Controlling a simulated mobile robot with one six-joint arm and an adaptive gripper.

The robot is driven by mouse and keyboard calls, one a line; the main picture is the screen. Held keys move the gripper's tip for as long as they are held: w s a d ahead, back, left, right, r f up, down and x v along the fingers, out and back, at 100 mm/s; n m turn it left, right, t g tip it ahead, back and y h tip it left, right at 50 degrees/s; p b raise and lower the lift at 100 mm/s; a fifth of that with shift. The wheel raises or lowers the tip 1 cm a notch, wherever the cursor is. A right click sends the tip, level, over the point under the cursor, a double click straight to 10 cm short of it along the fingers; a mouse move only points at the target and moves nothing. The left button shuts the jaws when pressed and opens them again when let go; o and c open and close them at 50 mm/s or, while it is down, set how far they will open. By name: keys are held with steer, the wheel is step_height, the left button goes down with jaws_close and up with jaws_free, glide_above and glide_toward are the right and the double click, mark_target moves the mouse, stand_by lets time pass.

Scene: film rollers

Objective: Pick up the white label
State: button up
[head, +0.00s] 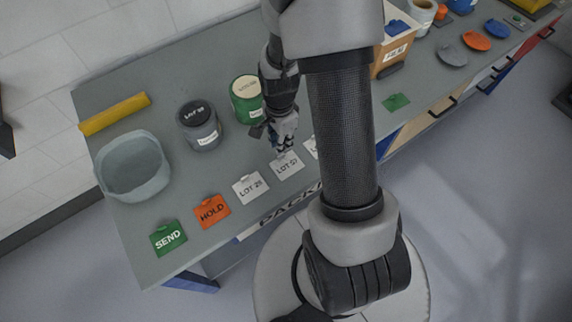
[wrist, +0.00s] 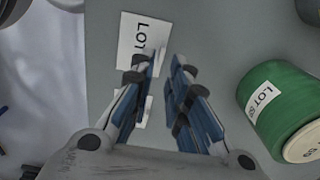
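Several white labels lie on the grey bench. One reading LOT 26 (head: 250,188) lies flat beside the orange label. Another (head: 288,167), its number hard to read, lies just below my gripper (head: 283,147) in the head view. A third (head: 311,147) is mostly hidden behind my arm. In the wrist view, a white label (wrist: 137,35) with the letters LOT lies past the fingertips, and part of another (wrist: 147,112) shows behind the left finger.
An orange HOLD label (head: 212,211) and a green SEND label (head: 168,237) lie along the front edge. A green roll (head: 246,98), a dark jar (head: 199,125), a clear tub (head: 133,166) and a yellow tube (head: 115,113) stand or lie behind. A bin (head: 393,55) is farther right.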

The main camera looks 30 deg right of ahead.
mark_target(287, 164)
step_height(287, 164, down, 7)
steer(key=b, duration=0.3)
steer(key=shift+w, duration=0.15)
steer(key=shift+r, duration=0.15)
steer(key=shift+c, duration=0.3)
jaws_close()
